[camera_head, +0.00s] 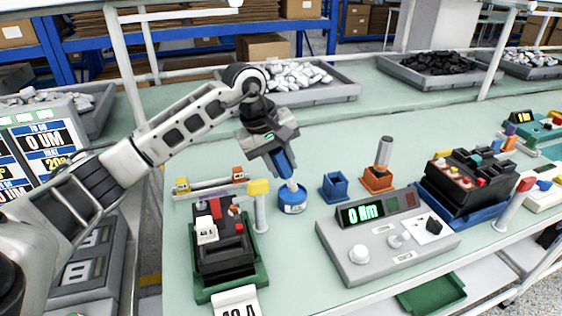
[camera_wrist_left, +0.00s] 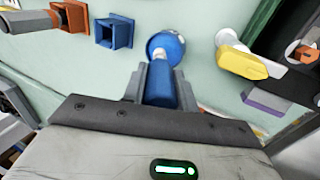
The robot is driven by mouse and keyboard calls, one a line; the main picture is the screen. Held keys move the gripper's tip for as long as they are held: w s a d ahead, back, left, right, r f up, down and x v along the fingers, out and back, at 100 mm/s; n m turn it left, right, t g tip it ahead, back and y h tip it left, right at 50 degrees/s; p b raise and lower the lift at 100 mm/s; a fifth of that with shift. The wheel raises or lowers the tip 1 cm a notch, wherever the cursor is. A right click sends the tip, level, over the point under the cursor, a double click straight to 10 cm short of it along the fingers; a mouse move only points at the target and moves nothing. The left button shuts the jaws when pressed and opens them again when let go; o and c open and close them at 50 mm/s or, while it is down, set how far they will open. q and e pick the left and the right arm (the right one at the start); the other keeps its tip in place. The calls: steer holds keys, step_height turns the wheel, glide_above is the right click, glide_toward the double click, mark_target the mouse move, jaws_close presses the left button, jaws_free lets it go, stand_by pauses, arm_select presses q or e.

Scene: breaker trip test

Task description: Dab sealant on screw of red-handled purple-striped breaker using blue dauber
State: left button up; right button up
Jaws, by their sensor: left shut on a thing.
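My left gripper (camera_head: 281,148) is shut on the blue dauber (camera_head: 285,164), which points down with a slight tilt. Its pale tip is at the mouth of the round blue pot (camera_head: 292,205); I cannot tell how deep it sits. The left wrist view also shows the dauber (camera_wrist_left: 160,88) between the fingers and the pot (camera_wrist_left: 172,42) beyond. Left of the pot, a black breaker unit (camera_head: 232,256) with a red part and a white block stands in a green tray (camera_head: 204,293). I cannot make out a purple stripe or the screw on it. My right gripper is out of view.
An empty blue holder (camera_head: 335,187) and an orange holder (camera_head: 378,182) with a grey handle stand right of the pot. A yellow-capped post (camera_head: 260,212) stands close left. A grey test console (camera_head: 385,240) and a blue tray of breakers (camera_head: 455,205) are farther right.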

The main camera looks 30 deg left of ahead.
mark_target(281, 148)
arm_select(q)
steer(key=shift+f+b, duration=0.3)
steer(key=shift+f, duration=0.1)
steer(key=shift+s+f+b, duration=0.1)
steer(key=shift+f+b, duration=0.3)
steer(key=shift+f, duration=0.05)
stand_by(1.6)
steer(key=shift+r, duration=0.1)
steer(key=shift+r+p, duration=0.85)
steer(key=shift+r, duration=0.5)
steer(key=shift+r+p, duration=1.35)
steer(key=shift+r, duration=0.9)
